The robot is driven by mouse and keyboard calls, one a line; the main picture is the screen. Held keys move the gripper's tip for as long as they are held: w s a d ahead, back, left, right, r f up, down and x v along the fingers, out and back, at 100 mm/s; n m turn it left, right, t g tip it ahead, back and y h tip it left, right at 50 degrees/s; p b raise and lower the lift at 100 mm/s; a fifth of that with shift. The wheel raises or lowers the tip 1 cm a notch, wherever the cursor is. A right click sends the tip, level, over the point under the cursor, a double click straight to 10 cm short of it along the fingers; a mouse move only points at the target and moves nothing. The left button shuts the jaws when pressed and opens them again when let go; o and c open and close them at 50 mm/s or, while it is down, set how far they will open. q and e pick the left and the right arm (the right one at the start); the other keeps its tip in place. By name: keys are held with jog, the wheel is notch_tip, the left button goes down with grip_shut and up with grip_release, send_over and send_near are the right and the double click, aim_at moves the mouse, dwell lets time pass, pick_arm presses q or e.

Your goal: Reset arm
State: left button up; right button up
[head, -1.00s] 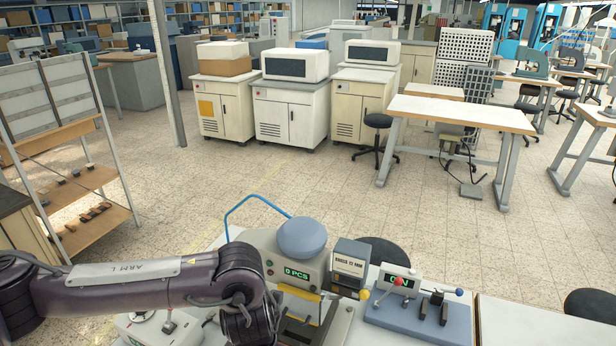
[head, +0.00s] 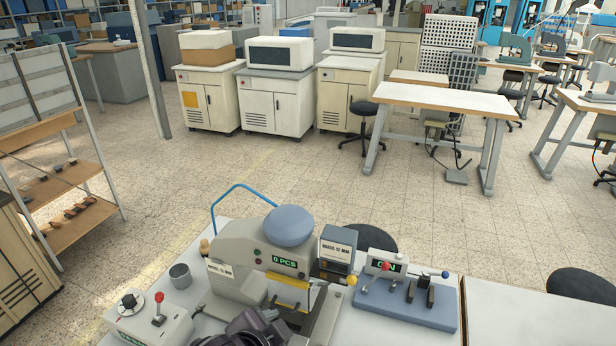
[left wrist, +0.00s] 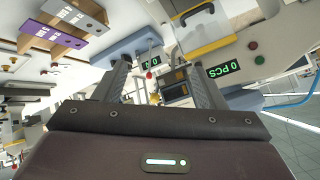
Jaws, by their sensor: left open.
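My left gripper (left wrist: 160,85) shows in the left wrist view with its two fingers spread apart and nothing between them. In the head view only a dark part of my left arm shows at the bottom edge, and its fingers are hidden or out of frame. The foil stamping machine (head: 262,262), grey with a rounded blue-grey top and a "0 PCS" display, stands on the bench just beyond that arm. It also shows at the right of the left wrist view (left wrist: 250,75). My right gripper is not in view.
A control box (head: 150,325) with a red-knobbed lever and a grey cup (head: 181,276) stand left of the machine. A blue-based fixture (head: 415,305) with a display stands right of it. A bare white table (head: 535,315) lies at the right.

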pick_arm(q)
jog(key=s+a+f+n+g+y, duration=0.2)
jog(key=s+a+f+n, duration=0.3)
jog(key=a, duration=0.3)
jog(key=s+a+f+n+g+y, duration=0.2)
jog(key=s+a+f+n+g, duration=0.15)
jog(key=s+a, duration=0.35)
jog(key=s+f+b+x, duration=0.1)
jog(key=s+x, duration=0.3)
jog(key=x, duration=1.2)
jog(key=s+f+b+x, duration=0.1)
jog(key=s+b+x, duration=0.15)
jog(key=x, duration=1.25)
jog(key=s+a+f+g, duration=0.1)
jog(key=s+a+f, duration=0.1)
jog(key=s+f, duration=0.8)
jog(key=s+a+f+b, duration=0.1)
jog(key=s+f, duration=0.9)
jog(key=f, duration=0.1)
jog(key=shift+s+a+g, duration=0.2)
jog(key=shift+a+g, duration=0.15)
